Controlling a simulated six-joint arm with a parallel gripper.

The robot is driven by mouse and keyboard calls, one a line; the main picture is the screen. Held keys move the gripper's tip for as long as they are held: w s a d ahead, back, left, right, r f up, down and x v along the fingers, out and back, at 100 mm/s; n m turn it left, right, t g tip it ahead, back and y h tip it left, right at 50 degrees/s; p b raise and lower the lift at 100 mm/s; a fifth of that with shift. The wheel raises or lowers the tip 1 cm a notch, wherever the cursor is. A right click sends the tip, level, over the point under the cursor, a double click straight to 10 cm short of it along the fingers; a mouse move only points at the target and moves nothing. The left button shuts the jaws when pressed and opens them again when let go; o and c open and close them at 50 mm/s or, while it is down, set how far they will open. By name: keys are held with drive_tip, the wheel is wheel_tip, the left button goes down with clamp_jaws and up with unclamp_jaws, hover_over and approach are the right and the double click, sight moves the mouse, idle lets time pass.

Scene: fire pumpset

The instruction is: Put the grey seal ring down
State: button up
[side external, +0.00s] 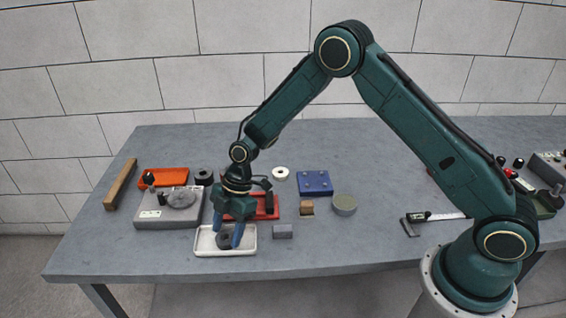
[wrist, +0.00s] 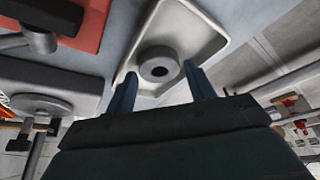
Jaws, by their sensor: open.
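The grey seal ring (wrist: 158,66) lies flat in the white tray (wrist: 207,29), its centre hole showing in the wrist view. In the side view the ring (side external: 223,243) is a dark shape partly hidden by the blue fingers. The white tray (side external: 247,250) lies near the table's front edge. My gripper (side external: 230,242) reaches down over the tray. In the wrist view my gripper's two fingers (wrist: 160,88) are spread wide, one on each side of the ring, with gaps between them and it.
A grey block fixture (side external: 150,219) with a round disc stands left of the tray. A red tray (side external: 267,208) lies just behind, with an orange tray (side external: 165,180) farther back. A small grey block (side external: 283,232) sits to the right. The table's right front is mostly clear.

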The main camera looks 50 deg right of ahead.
drive_tip(key=v, duration=1.1)
drive_tip(key=shift+r, duration=0.25)
drive_tip(key=shift+d+r, duration=0.1)
drive_tip(key=shift+d, duration=0.1)
drive_tip(key=s+d+r+m+t+h, duration=0.1)
drive_tip(key=s+d+r+m+t, duration=0.2)
drive_tip(key=s+r, duration=0.45)
drive_tip(key=s+d+r+m+h, duration=0.1)
drive_tip(key=s+d+r+m, duration=0.4)
drive_tip(key=r, duration=0.4)
drive_tip(key=s+d+r+m+t+h, duration=0.1)
drive_tip(key=s+d+m, duration=0.1)
drive_tip(key=s+m, duration=0.3)
drive_tip(key=s+d+r+m+t+h, duration=0.1)
drive_tip(key=s+m, duration=0.4)
drive_tip(key=s, duration=0.8)
drive_tip(key=shift+d+r+t, duration=0.2)
drive_tip(key=shift+d+t, duration=0.1)
drive_tip(key=shift+d, duration=0.55)
